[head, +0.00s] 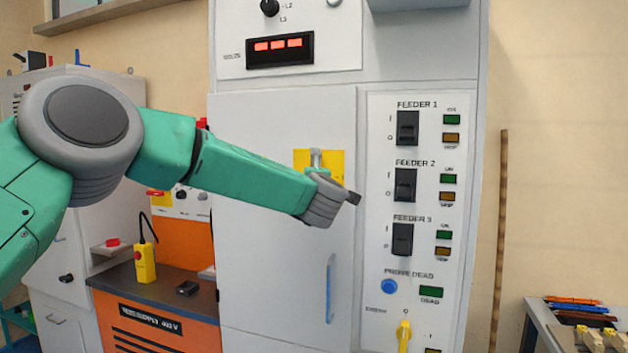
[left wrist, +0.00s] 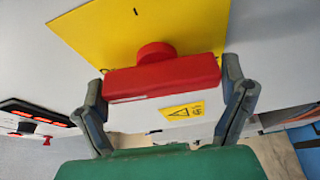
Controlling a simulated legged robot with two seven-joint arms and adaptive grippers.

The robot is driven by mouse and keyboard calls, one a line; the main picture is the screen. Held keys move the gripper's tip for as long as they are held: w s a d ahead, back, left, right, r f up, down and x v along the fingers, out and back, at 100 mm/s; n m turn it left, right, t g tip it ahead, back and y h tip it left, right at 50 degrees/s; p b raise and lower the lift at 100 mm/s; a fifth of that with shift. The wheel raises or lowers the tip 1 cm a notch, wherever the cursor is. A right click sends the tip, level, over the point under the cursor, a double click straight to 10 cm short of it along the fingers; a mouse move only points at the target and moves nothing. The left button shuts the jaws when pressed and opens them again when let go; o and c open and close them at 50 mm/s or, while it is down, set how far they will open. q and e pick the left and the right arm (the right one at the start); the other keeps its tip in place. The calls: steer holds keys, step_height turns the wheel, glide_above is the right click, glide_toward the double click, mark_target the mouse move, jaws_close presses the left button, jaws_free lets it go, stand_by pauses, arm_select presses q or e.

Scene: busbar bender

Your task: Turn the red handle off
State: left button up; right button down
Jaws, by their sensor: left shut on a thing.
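The red handle (left wrist: 163,78) shows in the left wrist view as a thick bar with a round red hub, in front of a yellow plate (left wrist: 120,38) with an "I" mark. My left gripper (left wrist: 165,90) has one finger at each end of the bar and is shut on it. In the head view, my left gripper (head: 335,197) is at the grey cabinet door, just below and right of the middle of the yellow plate (head: 303,158). There it hides the red handle. My right gripper is in neither view.
The grey cabinet (head: 275,260) has a blue door handle (head: 330,288) below the gripper. A panel of feeder switches (head: 405,185) stands close to its right. An orange bench (head: 150,325) with a yellow pendant (head: 145,262) is at the lower left.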

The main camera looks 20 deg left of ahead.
arm_select(q)
steer(key=shift+f+n, duration=0.1)
steer(key=shift+n, duration=0.5)
steer(key=o, duration=1.4)
steer(key=shift+w+a+g, duration=0.1)
steer(key=shift+w+g, duration=0.05)
steer(key=shift+g, duration=0.15)
steer(key=v, duration=1.2)
steer(key=shift+f, duration=0.25)
